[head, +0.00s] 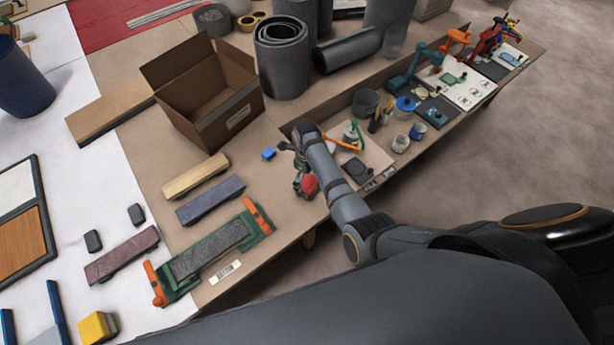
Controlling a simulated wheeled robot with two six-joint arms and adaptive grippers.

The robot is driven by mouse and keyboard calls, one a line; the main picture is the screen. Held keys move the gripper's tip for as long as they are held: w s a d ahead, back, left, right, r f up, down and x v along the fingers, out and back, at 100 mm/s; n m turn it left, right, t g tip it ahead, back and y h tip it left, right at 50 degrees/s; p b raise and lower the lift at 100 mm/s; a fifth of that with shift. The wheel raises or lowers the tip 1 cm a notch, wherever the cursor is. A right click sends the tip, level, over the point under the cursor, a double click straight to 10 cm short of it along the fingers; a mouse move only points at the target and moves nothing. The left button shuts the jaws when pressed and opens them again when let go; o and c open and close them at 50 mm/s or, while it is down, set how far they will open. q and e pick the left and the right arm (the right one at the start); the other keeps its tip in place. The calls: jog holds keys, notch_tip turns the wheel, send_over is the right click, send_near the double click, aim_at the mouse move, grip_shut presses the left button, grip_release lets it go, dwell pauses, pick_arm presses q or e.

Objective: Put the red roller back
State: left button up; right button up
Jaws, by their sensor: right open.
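A small red object (308,186), which looks like the red roller, is on the brown bench near its front edge. My right gripper (299,178) is right beside it, with its arm reaching in from the lower right. The right gripper is open; whether its fingers touch the red object I cannot tell, as the gripper and arm partly cover it. Red tools (485,42) also stand at the far right end of the bench, among teal and orange ones. My left gripper is not in view.
Left of the gripper are a small blue block (268,153), wood and slate bars (211,199), and a green holder with orange clamps (265,218). An open cardboard box (215,115) and grey rolls (283,65) stand behind. Cups and pots (401,143) crowd the right.

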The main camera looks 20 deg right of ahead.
aim_at(307, 182)
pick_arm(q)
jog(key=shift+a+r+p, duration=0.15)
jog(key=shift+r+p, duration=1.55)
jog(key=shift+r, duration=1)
pick_arm(e)
notch_tip(307, 182, up, 8)
